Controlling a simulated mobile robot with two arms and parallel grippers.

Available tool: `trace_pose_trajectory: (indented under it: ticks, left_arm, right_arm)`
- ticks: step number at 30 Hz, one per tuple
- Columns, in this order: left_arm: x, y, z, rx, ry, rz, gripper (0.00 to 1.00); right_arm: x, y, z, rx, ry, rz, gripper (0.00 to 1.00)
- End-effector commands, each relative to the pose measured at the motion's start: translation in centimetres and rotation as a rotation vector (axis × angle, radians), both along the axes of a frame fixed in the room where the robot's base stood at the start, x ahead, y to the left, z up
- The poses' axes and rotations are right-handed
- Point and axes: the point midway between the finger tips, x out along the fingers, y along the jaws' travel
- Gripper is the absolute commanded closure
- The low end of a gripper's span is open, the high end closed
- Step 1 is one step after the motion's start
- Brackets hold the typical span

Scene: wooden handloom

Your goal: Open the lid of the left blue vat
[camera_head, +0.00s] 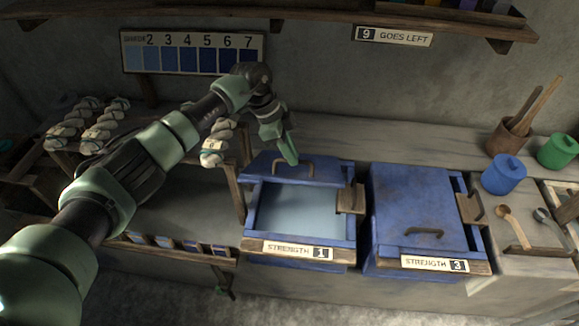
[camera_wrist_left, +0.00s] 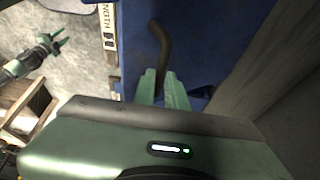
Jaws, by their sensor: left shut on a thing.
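The left blue vat (camera_head: 250,222), labelled Strength 1, stands open at the front, with pale blue liquid (camera_head: 298,208) showing inside. Its blue lid (camera_head: 325,172) lies back at the rear of the vat, with a curved handle (camera_head: 281,166) on it. My left gripper (camera_head: 290,160) reaches down to the handle from behind. In the left wrist view its green fingers (camera_wrist_left: 165,88) are shut on the dark handle (camera_wrist_left: 161,42), close above a blue surface. My right gripper (camera_wrist_left: 52,42) shows in the left wrist view, open and away from the vat.
A second blue vat (camera_head: 415,195), labelled Strength 3, is closed just right. Wooden blocks (camera_head: 350,200) sit beside the vats. A blue pot (camera_head: 503,176), a green pot (camera_head: 556,152) and a wooden cup (camera_head: 508,138) stand at right. Yarn skeins (camera_head: 105,122) are at left.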

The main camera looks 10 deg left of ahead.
Motion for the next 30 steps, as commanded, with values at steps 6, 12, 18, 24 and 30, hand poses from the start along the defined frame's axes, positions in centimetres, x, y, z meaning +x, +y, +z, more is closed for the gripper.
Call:
trace_pose_trajectory:
  ticks: [6,12,18,24,30]
  left_arm:
    - [0.83,0.30,0.11,0.006,-0.011,0.009,1.00]
    - [0.79,0.34,0.03,0.007,-0.010,0.008,1.00]
    - [0.70,0.34,-0.04,0.006,-0.007,0.008,0.66]
    - [0.62,0.21,0.07,0.004,-0.005,0.005,0.66]
    - [0.59,0.14,0.14,0.003,-0.004,0.005,0.66]
  right_arm:
    - [0.00,0.01,-0.16,0.000,0.000,0.000,0.64]
    - [0.00,0.02,-0.16,0.000,0.000,0.000,0.64]
    - [-0.14,0.06,-0.17,0.001,0.001,0.000,0.64]
    - [0.25,0.10,-0.14,0.001,-0.003,-0.001,0.64]
    - [0.19,0.30,-0.11,0.004,-0.002,-0.001,0.64]
